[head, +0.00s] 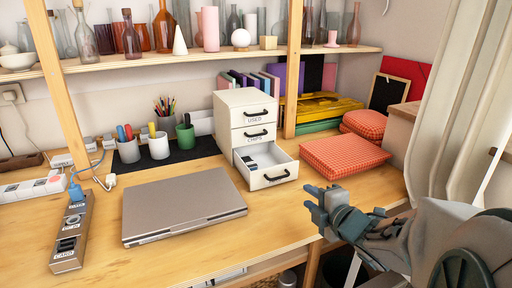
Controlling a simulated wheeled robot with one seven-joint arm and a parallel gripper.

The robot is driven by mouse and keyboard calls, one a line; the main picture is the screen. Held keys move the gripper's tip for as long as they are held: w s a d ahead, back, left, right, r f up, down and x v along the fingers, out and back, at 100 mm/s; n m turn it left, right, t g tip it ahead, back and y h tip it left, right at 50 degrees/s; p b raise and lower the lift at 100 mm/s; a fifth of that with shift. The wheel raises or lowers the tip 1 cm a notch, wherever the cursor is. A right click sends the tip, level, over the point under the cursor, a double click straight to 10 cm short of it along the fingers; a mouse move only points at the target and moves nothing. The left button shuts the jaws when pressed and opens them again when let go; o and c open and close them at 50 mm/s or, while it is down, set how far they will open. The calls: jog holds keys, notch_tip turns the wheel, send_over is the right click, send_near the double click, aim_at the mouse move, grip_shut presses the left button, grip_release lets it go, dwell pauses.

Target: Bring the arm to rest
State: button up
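My gripper (318,205) is at the lower right, over the front edge of the desk (270,215), with its fingers pointing left. I see no object in it, and from this angle I cannot tell whether its fingers are apart. A white drawer unit (227,121) stands behind it to the left. Its bottom drawer (270,178) is pulled out, with small dark and pale items inside. The upper drawers are shut, with labels that look like USED and CHIPS.
A closed grey laptop (184,204) lies left of my gripper. A metal port box (72,234) and a power strip (32,189) are further left. Red checked cushions (343,156) lie behind my gripper. A pale curtain (452,95) hangs at the right. Bare desk separates laptop and gripper.

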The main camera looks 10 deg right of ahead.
notch_tip(320, 180, up, 8)
jog(key=s+d+m+g+h+p, duration=0.2)
jog(key=d+m+g+h+p, duration=0.3)
jog(key=m+p, duration=0.55)
jog(key=s+a+r+m+g+p, duration=0.3)
jog(key=s+a+m+p, duration=0.2)
jog(key=s+a, duration=0.1)
jog(key=s+a+r+m+g+y+p, duration=0.1)
jog(key=s+a+r+m+g+p, duration=0.2)
jog(key=s, duration=0.5)
jog(key=a+m+g+p, duration=0.1)
jog(key=a+m+p, duration=0.1)
jog(key=a, duration=0.1)
jog(key=shift+s+a+r, duration=0.15)
jog(key=shift+s+r, duration=0.1)
jog(key=shift+s, duration=0.05)
